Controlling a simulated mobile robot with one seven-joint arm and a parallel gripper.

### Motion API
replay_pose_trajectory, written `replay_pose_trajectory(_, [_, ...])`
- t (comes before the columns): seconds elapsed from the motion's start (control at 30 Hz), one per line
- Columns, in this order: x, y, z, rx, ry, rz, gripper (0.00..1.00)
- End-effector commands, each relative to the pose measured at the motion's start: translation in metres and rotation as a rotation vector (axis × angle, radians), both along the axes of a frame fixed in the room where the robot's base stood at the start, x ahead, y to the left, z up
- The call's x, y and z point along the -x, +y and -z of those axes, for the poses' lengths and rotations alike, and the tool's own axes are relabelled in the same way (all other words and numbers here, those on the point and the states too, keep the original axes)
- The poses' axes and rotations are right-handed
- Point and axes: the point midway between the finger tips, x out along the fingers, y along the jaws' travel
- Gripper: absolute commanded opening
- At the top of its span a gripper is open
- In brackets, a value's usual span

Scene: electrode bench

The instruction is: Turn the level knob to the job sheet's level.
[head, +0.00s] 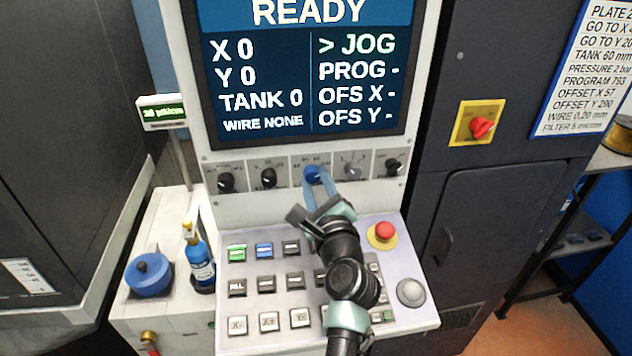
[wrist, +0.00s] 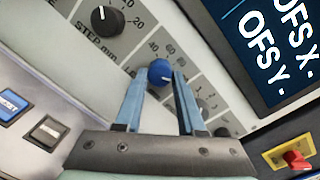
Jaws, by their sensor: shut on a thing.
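The level knob appears to be the blue round knob (head: 313,174) in the row under the screen, beside a printed scale. In the wrist view the blue knob (wrist: 160,71) sits between my two finger tips, and a small pale mark shows at its lower right. My gripper (head: 315,184) reaches up to the panel and is shut on this knob; it also shows in the wrist view (wrist: 157,76). The job sheet (head: 588,72) on the right reads TANK 60 mm. The screen (head: 304,72) reads READY and TANK 0.
A red switch (head: 481,128) is on the dark cabinet. A blue bottle (head: 200,262) stands left of the keypad.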

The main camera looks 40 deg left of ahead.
Motion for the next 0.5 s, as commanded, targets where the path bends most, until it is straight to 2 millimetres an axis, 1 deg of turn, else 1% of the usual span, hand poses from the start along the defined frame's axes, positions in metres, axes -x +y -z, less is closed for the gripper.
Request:
replay_pose_trajectory(0.27, [0.0002, 0.0000, 0.0008, 0.013, -0.014, -0.001, 0.00])
replay_pose_trajectory(0.5, [-0.0001, -0.0003, 0.0009, 0.082, -0.096, 0.000, 0.00])
